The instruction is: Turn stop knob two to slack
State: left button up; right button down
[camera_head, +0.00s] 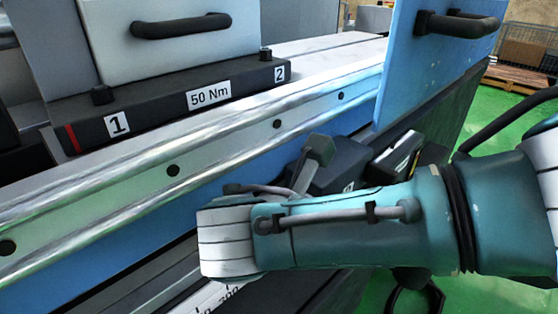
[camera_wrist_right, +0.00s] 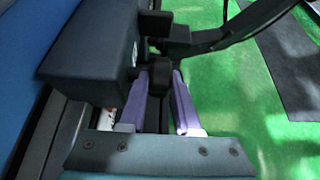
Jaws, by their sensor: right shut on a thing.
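In the right wrist view, a small dark knob (camera_wrist_right: 160,70) stands out from the side of a black block (camera_wrist_right: 90,45). My right gripper (camera_wrist_right: 160,78) has its two purple fingers around this knob, shut on it. A small white mark on the block beside the knob is too blurred to read, so I cannot tell the knob's number. In the head view, my teal and white right arm hides the gripper and the knob. Black blocks (camera_head: 342,165) show just behind the arm. My left gripper is not in view.
A black bar (camera_head: 150,112) marked 1, 2 and 50 Nm lies on the grinder table, with a small black knob at each end. A blue panel (camera_head: 410,75) with a black handle (camera_head: 457,24) stands right. Green floor (camera_wrist_right: 230,90) is open to the right.

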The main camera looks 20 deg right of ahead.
jog(key=h+b, duration=0.2)
jog(key=b, duration=0.1)
jog(key=f+t+h+b, duration=0.1)
jog(key=h+b, duration=0.1)
jog(key=b, duration=0.1)
jog(key=shift+s+a+f+t, duration=0.1)
jog(key=shift+t, duration=0.2)
jog(key=shift+t+h+b, duration=0.3)
jog(key=shift+h+b, duration=0.5)
jog(key=shift+b, duration=0.05)
jog(key=c, duration=0.9)
grip_release()
